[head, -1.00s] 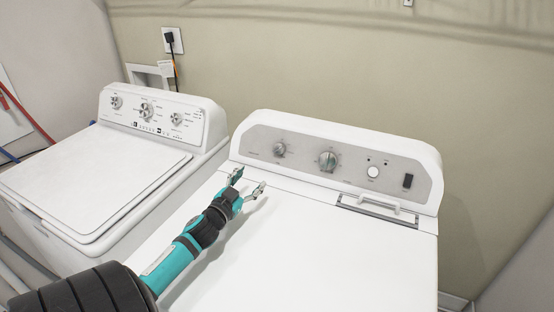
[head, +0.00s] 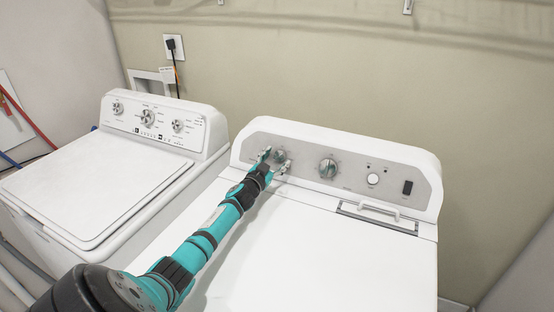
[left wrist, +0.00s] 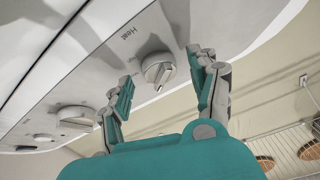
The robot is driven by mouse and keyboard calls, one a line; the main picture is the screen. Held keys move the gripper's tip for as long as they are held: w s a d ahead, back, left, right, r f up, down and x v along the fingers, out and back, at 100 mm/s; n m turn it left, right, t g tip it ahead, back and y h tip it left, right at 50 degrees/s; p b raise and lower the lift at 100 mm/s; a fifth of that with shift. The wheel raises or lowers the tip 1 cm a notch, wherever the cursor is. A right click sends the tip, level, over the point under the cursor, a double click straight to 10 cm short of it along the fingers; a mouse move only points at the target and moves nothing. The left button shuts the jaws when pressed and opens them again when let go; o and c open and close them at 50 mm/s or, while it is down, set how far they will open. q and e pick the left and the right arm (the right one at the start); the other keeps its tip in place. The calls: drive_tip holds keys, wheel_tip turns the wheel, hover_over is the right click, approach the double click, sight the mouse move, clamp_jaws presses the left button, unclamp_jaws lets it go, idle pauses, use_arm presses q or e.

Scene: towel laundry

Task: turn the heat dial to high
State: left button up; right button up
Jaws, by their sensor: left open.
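The heat dial (head: 281,155) is the left round knob on the dryer's grey control panel (head: 345,187). In the left wrist view the dial (left wrist: 158,69) is a pale knob beside the printed word "Heat". My left gripper (head: 275,159) is open at the dial, and in the left wrist view (left wrist: 161,65) its teal fingers stand on either side of the knob with gaps visible. Whether the fingertips reach past the knob's face is hard to tell. My right gripper is not in view.
A second knob (head: 328,168), a round button (head: 373,179) and a dark switch (head: 407,187) sit to the right on the panel. A handle (head: 380,207) lies below them. A washer (head: 95,180) stands at left. The dryer top (head: 330,255) is clear.

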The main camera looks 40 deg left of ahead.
use_arm(q)
drive_tip(key=shift+w+a, duration=0.1)
drive_tip(key=shift+w, duration=0.4)
drive_tip(key=c, duration=1.1)
drive_tip(key=shift+c, duration=0.2)
